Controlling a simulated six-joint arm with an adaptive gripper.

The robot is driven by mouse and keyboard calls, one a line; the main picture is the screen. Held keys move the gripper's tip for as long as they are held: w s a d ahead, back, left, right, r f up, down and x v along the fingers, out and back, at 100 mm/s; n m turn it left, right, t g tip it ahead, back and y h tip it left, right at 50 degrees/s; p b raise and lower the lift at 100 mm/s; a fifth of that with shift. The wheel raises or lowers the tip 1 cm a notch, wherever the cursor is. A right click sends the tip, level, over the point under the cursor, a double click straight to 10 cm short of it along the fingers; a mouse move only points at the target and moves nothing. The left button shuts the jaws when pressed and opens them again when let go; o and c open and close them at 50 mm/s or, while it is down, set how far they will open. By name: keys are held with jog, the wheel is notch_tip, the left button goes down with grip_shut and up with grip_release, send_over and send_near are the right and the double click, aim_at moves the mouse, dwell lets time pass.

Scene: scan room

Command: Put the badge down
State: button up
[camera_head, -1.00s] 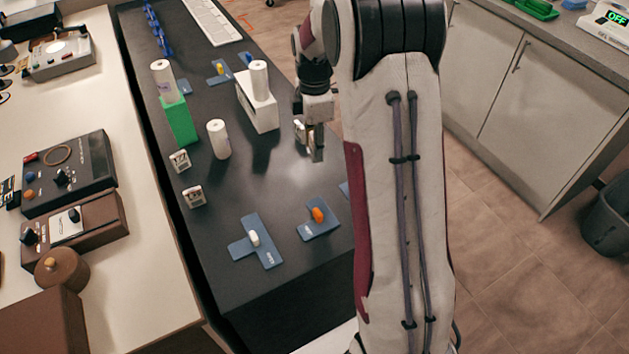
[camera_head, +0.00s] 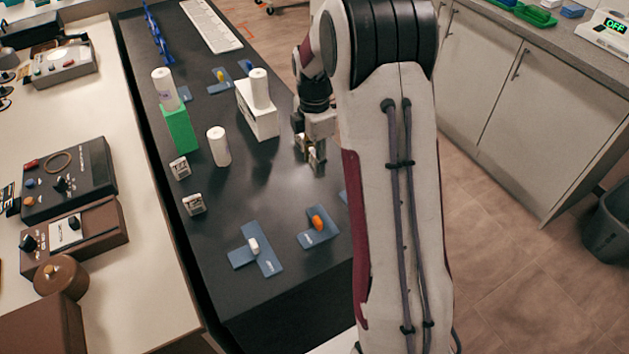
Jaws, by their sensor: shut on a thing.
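My gripper (camera_head: 316,164) is at the right side of the dark table (camera_head: 270,190), right of the white block and beyond the blue piece with the orange knob. It points down and is shut on the badge, which is small and mostly hidden by the fingers. I cannot tell whether the badge touches the table. Two small whitish badge-like pieces, one farther (camera_head: 180,168) and one nearer (camera_head: 194,204), stand near the table's left edge, well apart from my gripper.
A white cylinder stands on a green block (camera_head: 180,130), another on a white block (camera_head: 258,112), and a third (camera_head: 218,146) on the table. Blue pieces with a white knob (camera_head: 257,249) and an orange knob (camera_head: 318,228) lie nearer. The table's middle is clear.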

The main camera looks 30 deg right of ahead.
aim_at(314, 189)
jog(key=shift+f, duration=1.35)
jog(key=shift+f, duration=0.1)
jog(key=shift+f, duration=2.2)
jog(key=shift+f, duration=0.2)
jog(key=o, duration=0.9)
jog(key=shift+o, duration=0.2)
jog(key=shift+r, duration=0.1)
jog(key=shift+r, duration=3.85)
